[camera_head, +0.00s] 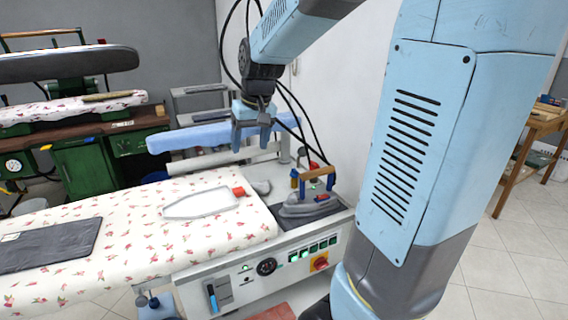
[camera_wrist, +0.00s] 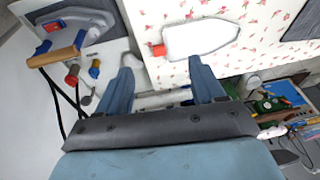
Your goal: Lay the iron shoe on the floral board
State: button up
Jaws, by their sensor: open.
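The iron shoe (camera_head: 200,203), a pale grey iron-shaped plate with a raised rim and a red tab at one end, lies flat on the floral board (camera_head: 125,235), near its far right part. It also shows in the wrist view (camera_wrist: 200,38), at the top centre with its red tab to the left. My gripper (camera_head: 251,146) is open and empty, raised above and behind the shoe, apart from it. In the wrist view the two blue fingers (camera_wrist: 161,66) are spread with nothing between them; the shoe lies beyond the fingertips.
An iron (camera_head: 310,204) with a wooden handle stands on a dark rest at the board's right end, with cables rising from it. A dark grey pad (camera_head: 48,245) lies at the board's left.

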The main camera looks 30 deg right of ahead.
jog(key=s+r+t, duration=0.2)
jog(key=s+r, duration=0.1)
jog(key=s, duration=1.7)
jog(key=shift+s+a+t+h, duration=0.15)
jog(key=shift+a+t+h, duration=0.2)
jog(key=shift+t+h, duration=0.05)
jog(key=shift+r, duration=0.1)
